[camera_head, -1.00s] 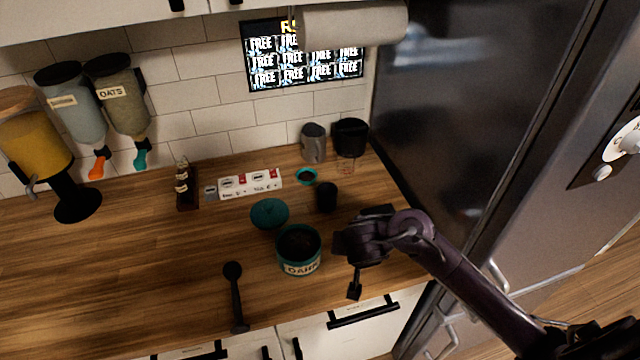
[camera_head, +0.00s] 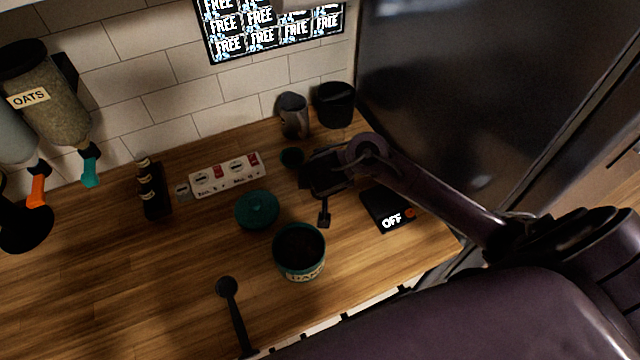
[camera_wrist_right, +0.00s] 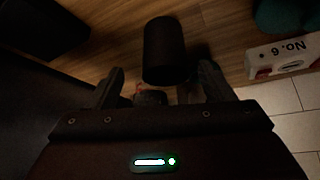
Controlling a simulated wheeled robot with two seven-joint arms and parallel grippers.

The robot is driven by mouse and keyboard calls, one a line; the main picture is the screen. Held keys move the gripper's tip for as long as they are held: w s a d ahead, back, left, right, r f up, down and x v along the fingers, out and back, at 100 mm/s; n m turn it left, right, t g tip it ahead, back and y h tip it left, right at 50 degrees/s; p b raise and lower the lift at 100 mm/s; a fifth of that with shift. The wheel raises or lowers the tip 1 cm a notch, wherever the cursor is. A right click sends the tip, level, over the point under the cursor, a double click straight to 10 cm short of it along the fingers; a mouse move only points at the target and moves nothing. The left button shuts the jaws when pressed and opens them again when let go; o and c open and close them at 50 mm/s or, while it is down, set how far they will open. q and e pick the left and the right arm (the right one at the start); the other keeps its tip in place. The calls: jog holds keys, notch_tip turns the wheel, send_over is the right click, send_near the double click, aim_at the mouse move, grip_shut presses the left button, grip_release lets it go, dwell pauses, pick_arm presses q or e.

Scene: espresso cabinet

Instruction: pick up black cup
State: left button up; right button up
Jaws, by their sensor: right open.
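The black cup (camera_wrist_right: 165,50) shows in the right wrist view as a dark cylinder just ahead of my right gripper, roughly between the lines of its two fingers. My right gripper (camera_wrist_right: 161,84) is open, its fingers spread to either side with nothing clearly held. In the head view my right gripper (camera_head: 324,185) hangs low over the counter, right of the teal lid, and hides the black cup there. Whether a finger touches the cup cannot be told. My left gripper is not in view.
A teal canister (camera_head: 299,252) with dark contents stands in front, near a teal lid (camera_head: 257,210). A black device marked OFF (camera_head: 391,209) lies to the right. A white box (camera_head: 226,174), a grey container (camera_head: 294,116) and a black bin (camera_head: 334,104) stand behind. A black scoop (camera_head: 232,315) lies front left.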

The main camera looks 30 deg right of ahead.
jog(key=x, duration=0.2)
jog(key=b+x, duration=0.1)
jog(key=x, duration=0.1)
jog(key=shift+w+a, duration=0.1)
jog(key=shift+w, duration=0.2)
jog(key=shift+w+f+b, duration=0.25)
jog(key=shift+f+b, duration=0.1)
jog(key=c, duration=0.6)
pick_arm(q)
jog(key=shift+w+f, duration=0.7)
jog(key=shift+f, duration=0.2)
pick_arm(e)
jog(key=c, duration=0.5)
